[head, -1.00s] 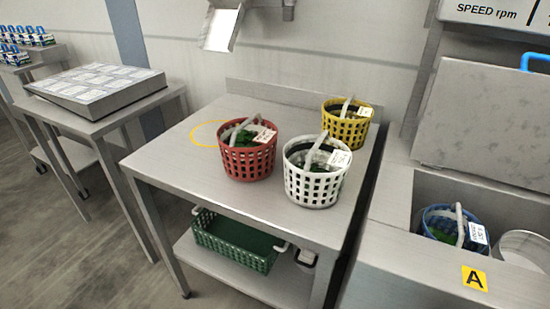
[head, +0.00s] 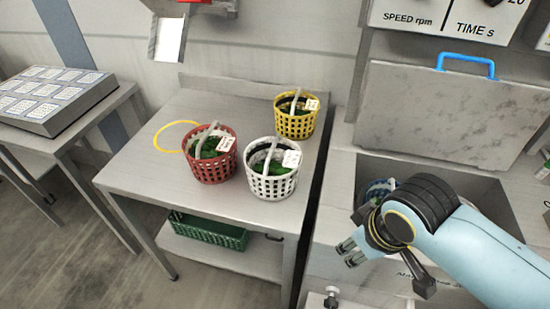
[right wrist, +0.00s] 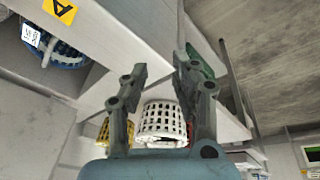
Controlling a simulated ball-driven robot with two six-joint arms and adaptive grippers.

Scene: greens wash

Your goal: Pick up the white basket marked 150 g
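The white basket (head: 268,187) stands upright on the steel table, with greens inside, a raised handle and a white tag too small to read. It also shows in the right wrist view (right wrist: 162,122), beyond and between the fingers. My right gripper (head: 348,253) is in front of the sink unit, right of and nearer than the basket, well apart from it. In the right wrist view its fingers (right wrist: 163,68) are spread with nothing between them. My left gripper is not in view.
A red basket (head: 210,168) stands close left of the white one, and a yellow basket (head: 294,126) behind it. The steel table (head: 140,178) has free room at left, around a yellow ring. A green crate (head: 207,232) sits on the lower shelf. A blue basket (right wrist: 70,58) is in the sink.

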